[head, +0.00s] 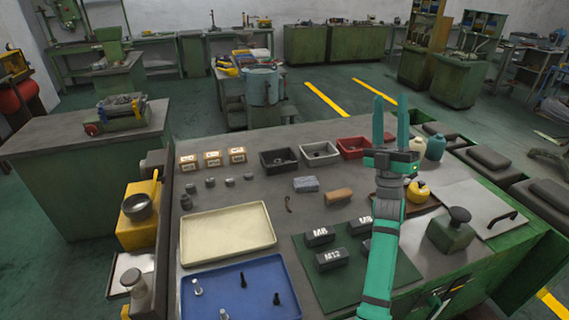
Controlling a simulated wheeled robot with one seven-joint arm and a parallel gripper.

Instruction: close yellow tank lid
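A yellow tank (136,232) is at the left side of the work table. A round grey opening or cup (137,207) sits on its top. A narrow yellow piece (155,187) stands up behind the opening and looks like the raised lid, seen nearly edge-on. My gripper (390,98) is at the right of the table, far from the tank. Its two teal fingers point up and are apart, with nothing between them.
A cream tray (228,234) and a blue tray (240,291) with bolts lie between my arm and the tank. Dark M-labelled blocks (330,259) stand on a green mat. Small bins (320,153) line the back. A yellow can (418,191) is beside my gripper.

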